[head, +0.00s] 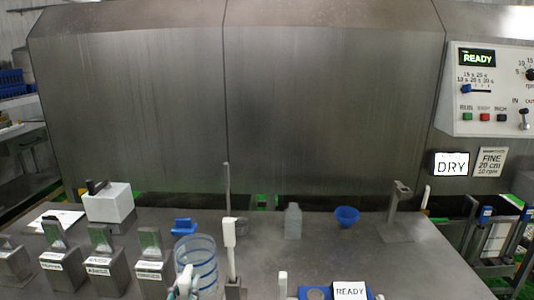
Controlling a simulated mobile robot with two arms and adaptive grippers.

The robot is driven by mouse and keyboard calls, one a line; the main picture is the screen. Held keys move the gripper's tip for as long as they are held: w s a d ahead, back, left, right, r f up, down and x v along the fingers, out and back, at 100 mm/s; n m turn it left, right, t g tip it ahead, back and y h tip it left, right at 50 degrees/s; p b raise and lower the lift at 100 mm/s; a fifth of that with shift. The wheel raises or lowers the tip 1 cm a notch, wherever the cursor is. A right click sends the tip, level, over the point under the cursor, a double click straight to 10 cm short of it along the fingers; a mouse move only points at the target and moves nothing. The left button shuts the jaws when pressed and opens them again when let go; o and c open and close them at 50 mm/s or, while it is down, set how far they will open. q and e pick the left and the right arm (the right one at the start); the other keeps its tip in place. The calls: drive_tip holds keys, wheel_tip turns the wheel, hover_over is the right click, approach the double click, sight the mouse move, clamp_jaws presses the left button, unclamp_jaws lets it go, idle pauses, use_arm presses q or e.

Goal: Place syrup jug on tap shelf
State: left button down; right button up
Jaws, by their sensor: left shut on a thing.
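A clear jug with blue bands (208,256), which I take for the syrup jug, stands out at the front of the grey table, left of centre. My left gripper (186,284) is at its near side, low in the head view, and is shut on it. The gripper's lower part is cut off by the frame edge, and the jug's base is hard to see. I cannot tell whether the jug touches the table. A metal stand with a small raised top (399,212) is at the right of the table; I cannot tell whether it is the tap shelf. My right gripper is not in view.
Several labelled metal blocks (102,258) and a white box (109,204) stand at the left. A thin upright rod (227,190), translucent bottle (293,222) and blue bowl (347,215) are farther back. A READY sign (349,291) is at the front.

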use_arm(q)
drive_tip(key=s+a+f, duration=0.1)
drive_tip(key=s+f, duration=0.2)
drive_tip(key=s, duration=1.5)
drive_tip(key=shift+a+f+y, duration=0.2)
drive_tip(key=shift+y, duration=0.1)
